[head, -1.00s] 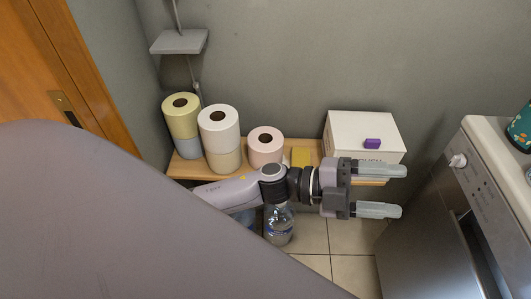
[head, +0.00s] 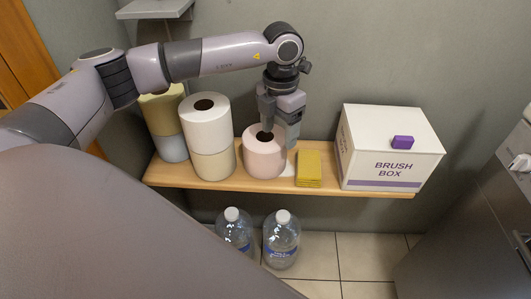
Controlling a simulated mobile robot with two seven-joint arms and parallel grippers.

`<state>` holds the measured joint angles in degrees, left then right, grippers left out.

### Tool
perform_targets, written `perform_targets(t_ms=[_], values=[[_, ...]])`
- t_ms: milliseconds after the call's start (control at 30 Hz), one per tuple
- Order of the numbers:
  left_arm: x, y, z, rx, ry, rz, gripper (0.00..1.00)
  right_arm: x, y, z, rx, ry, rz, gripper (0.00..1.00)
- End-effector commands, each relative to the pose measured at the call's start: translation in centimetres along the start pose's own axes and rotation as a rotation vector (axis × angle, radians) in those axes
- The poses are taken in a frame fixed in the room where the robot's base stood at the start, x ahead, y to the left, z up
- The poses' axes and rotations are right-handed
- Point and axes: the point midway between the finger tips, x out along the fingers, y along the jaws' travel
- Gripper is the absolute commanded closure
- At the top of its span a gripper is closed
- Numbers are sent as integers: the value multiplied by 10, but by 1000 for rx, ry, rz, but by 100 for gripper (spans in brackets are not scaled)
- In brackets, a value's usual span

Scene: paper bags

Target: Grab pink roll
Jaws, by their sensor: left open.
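The pink roll (head: 263,160) stands upright on the wooden shelf (head: 220,184), between the stacked rolls and a yellow stack. My left gripper (head: 279,138) points down at it from above and is open. One finger reaches to the roll's centre hole, and the other is at the roll's right side. The roll's wall appears to lie between the fingers; I cannot tell whether they touch it. The gripper hides part of the roll's top and right edge. My right gripper is not in view.
A white roll (head: 206,124) sits on a beige one just left of the pink roll. A yellow roll on a blue-grey one (head: 172,148) is farther left. Right are yellow sponges or cloths (head: 309,168) and a white brush box (head: 389,150). Water bottles (head: 281,240) stand below.

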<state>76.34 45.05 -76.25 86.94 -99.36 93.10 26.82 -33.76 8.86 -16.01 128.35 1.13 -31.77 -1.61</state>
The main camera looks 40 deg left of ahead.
Motion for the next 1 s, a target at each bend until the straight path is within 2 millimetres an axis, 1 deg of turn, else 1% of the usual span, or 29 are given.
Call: perform_targets(t_ms=[67,267,533,633,800,833,867,900,967,1000], values=[[8,4,-1,-6,4,14,33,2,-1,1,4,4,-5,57],[25,5,-2,-5,3,14,33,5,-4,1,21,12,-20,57],[64,7,-5,-3,3,11,33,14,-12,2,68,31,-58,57],[70,7,-4,-3,2,11,33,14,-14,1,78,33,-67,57],[69,7,-4,-3,1,10,33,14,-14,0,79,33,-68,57],[69,7,-4,-3,1,10,36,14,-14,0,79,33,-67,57],[69,7,-4,-3,1,10,46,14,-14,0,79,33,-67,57],[69,7,-4,-3,1,10,59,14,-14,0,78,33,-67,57],[69,7,-4,-3,1,10,79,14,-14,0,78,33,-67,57],[69,7,-4,-3,1,10,92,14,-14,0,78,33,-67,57]])
